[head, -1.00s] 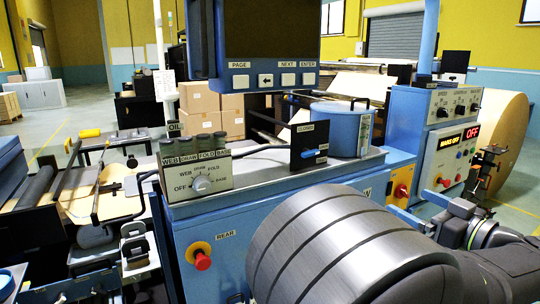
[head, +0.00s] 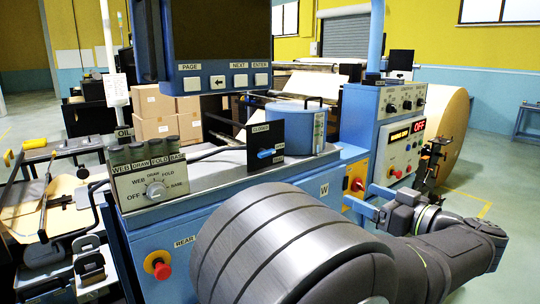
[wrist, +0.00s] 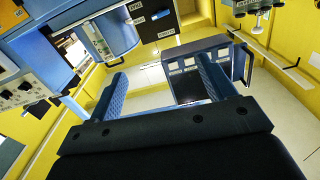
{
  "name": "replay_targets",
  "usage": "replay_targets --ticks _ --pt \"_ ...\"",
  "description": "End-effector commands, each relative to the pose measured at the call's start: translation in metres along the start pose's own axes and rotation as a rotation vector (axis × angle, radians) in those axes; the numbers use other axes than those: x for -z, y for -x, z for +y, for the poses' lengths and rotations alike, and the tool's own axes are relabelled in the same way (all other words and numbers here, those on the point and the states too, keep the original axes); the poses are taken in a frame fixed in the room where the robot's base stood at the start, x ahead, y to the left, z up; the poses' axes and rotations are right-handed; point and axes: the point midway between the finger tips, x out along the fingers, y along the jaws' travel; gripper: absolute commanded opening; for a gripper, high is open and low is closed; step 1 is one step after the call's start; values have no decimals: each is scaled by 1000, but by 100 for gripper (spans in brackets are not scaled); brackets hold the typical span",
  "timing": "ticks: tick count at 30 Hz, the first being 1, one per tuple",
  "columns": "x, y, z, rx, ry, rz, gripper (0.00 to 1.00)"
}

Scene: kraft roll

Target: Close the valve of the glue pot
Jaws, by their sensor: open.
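The glue pot (head: 296,128) is a blue cylinder with a dark handle, on the machine top in the head view. Beside it stands a black valve plate (head: 262,139) marked CLOSED at its top. Its blue lever (head: 266,154) lies roughly sideways, pointing away from that mark. In the wrist view the pot (wrist: 115,32) and the lever (wrist: 161,14) are near the top edge. My gripper (head: 362,207) is at the right, in front of the machine and below the pot, apart from the valve. Its blue fingers (wrist: 163,88) are spread and empty.
A panel with a selector knob (head: 156,189) stands left of the valve. A button screen (head: 218,78) hangs above. A red button (head: 357,185) and a control box (head: 402,145) are near my gripper. Another red button (head: 159,266) is low on the front.

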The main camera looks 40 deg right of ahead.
Motion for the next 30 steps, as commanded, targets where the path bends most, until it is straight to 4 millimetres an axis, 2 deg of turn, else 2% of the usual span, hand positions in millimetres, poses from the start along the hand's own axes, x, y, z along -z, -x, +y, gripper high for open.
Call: replay_targets --ticks 5,30 --pt "0 -14 1 2 -256 0 76" --pt "3 -100 3 1 -1969 -2 76"
